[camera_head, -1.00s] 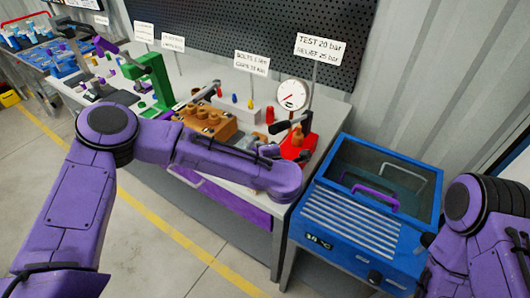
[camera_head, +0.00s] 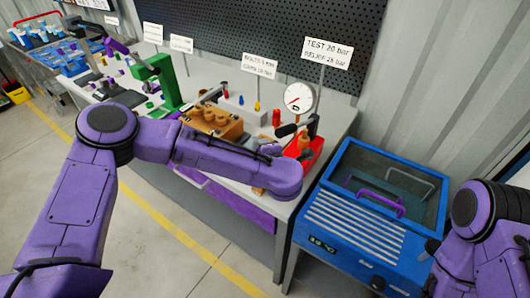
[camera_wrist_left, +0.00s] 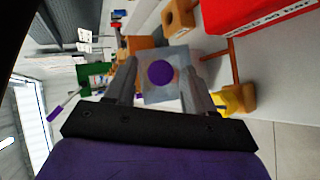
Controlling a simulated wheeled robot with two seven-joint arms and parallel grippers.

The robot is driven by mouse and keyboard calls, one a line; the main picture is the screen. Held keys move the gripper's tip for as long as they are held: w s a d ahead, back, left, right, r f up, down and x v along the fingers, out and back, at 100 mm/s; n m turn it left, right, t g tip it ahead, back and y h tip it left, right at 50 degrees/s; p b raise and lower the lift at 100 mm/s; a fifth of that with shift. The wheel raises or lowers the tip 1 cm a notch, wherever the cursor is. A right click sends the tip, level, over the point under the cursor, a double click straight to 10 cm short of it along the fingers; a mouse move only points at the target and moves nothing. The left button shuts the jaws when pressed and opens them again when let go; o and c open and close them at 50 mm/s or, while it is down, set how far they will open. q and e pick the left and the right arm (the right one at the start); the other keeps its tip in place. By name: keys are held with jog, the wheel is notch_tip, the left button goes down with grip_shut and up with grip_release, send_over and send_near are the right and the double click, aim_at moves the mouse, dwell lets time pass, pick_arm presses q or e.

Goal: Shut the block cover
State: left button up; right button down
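An orange-brown block (camera_head: 212,122) with several round raised parts stands on the workbench in the head view. In the left wrist view a grey square plate (camera_wrist_left: 176,58) with a purple round knob (camera_wrist_left: 160,74) lies beyond my left gripper (camera_wrist_left: 158,78); it may be the block cover. The gripper's two grey fingers are apart, one on each side of the knob, with a gap to it. I cannot tell whether they touch the plate. My left arm hides this gripper in the head view. My right gripper is out of view.
A gauge (camera_head: 299,97) and a red base (camera_head: 308,158) stand at the bench's right end. A green press (camera_head: 160,80) stands farther left. A blue lidded box (camera_head: 350,235) with a purple handle (camera_head: 378,200) is right of the bench. The floor in front is clear.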

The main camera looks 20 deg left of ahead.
pick_arm(q)
jog(key=shift+s, duration=0.1)
jog(key=b+v, duration=0.2)
jog(key=v, duration=0.8)
jog(key=shift+b, duration=0.35)
jog(key=shift+s+r, duration=0.1)
jog(key=shift+s, duration=0.05)
